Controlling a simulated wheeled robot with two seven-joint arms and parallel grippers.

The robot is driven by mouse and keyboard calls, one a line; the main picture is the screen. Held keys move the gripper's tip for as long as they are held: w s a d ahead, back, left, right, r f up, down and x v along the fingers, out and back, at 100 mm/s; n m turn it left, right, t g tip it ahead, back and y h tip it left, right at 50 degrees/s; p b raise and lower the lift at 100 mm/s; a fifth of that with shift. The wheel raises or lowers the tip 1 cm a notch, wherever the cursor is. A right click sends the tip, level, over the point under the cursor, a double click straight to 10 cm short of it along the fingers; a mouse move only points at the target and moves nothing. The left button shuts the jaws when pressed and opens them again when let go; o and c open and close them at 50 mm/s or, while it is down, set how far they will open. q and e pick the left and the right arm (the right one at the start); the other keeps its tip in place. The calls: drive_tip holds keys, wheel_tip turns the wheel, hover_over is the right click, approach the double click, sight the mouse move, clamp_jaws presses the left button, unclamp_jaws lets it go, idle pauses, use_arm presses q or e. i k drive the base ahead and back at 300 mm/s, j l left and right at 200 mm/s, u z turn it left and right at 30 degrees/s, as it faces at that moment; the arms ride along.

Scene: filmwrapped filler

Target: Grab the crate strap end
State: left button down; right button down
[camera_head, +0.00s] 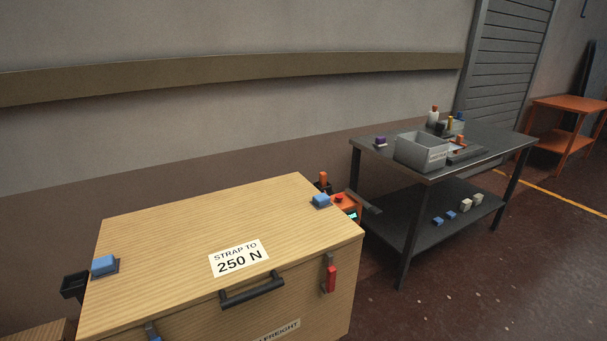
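A large wooden crate (165,245) stands in the lower left and middle, with a white label reading "STRAP TO 250 N" (239,258) on its lid. A red tab (331,279) hangs below a small grey piece on the crate's front, near the right corner. I cannot tell whether this is the strap end. Blue blocks sit on the lid at the left edge (104,265) and the back right (321,201). No strap is clearly seen across the lid. Neither of my grippers is in view.
A black handle (252,291) sticks out from the crate's front. An orange device (345,204) stands behind the crate's right corner. A dark two-tier table (490,146) carries a grey bin (420,151) and small items. An orange table (568,103) is farther right. Floor at lower right is mostly clear.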

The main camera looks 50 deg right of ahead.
sight(322, 183)
drive_tip(key=z, duration=1.8)
drive_tip(key=i+l+u, duration=0.1)
drive_tip(key=i+l, duration=0.35)
drive_tip(key=i+l+u, duration=0.1)
drive_tip(key=i+l, duration=0.3)
drive_tip(key=i+l+u, duration=0.1)
drive_tip(key=i+l, duration=0.3)
drive_tip(key=l, duration=0.2)
drive_tip(key=i+l+u, duration=0.1)
drive_tip(key=i+l, duration=0.25)
drive_tip(key=l, duration=0.15)
